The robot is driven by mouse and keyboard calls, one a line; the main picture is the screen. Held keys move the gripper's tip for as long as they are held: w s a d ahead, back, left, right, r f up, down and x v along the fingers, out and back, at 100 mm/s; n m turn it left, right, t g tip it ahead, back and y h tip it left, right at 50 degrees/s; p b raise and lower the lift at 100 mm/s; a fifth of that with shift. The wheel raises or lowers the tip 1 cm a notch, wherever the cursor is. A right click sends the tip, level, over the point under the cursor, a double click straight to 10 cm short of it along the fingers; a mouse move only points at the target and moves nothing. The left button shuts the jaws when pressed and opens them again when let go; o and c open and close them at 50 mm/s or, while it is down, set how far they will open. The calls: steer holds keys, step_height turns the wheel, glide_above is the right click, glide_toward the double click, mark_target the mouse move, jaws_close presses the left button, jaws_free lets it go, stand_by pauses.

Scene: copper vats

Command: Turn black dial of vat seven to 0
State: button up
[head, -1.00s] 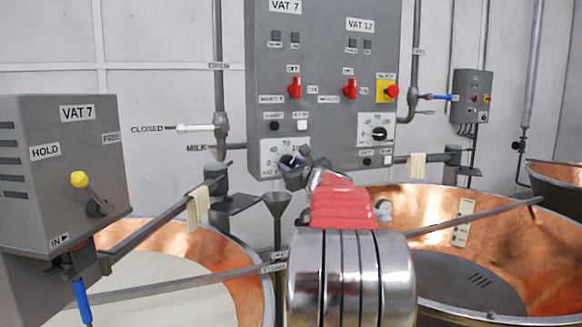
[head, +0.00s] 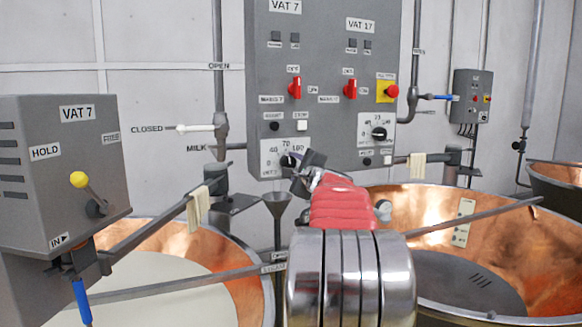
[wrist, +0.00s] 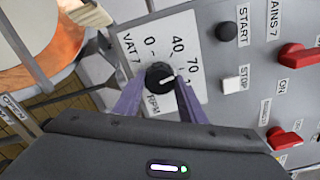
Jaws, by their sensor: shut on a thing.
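The black dial (head: 287,160) of vat seven sits on a white scale plate (head: 271,158) low on the grey control panel. In the wrist view the dial (wrist: 160,77) shows a white pointer mark aimed roughly toward 70. The plate reads VAT 7 and RPM, with 0, 40 and 70 legible. My gripper (head: 299,168) is at the dial, and in the wrist view its fingers (wrist: 157,88) stand on either side of it, shut on it. The gripper partly covers the plate in both views.
The grey panel (head: 325,75) carries red switches, a START button (wrist: 226,31), a STOP button (wrist: 232,84) and a second dial (head: 379,133) for vat 17. Copper vats (head: 240,262) lie below. The VAT 7 lever box (head: 60,165) stands left.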

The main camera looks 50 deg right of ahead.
steer(key=n, duration=0.4)
steer(key=shift+w+a+n, duration=0.25)
steer(key=shift+n, duration=0.15)
steer(key=n, duration=0.3)
steer(key=shift+n, duration=0.4)
steer(key=n, duration=0.4)
steer(key=shift+f+n, duration=0.1)
steer(key=shift+n, duration=1.8)
steer(key=o, duration=0.9)
steer(key=shift+d, duration=0.1)
steer(key=shift+c, duration=0.2)
steer(key=shift+o, duration=0.9)
steer(key=shift+s, duration=0.1)
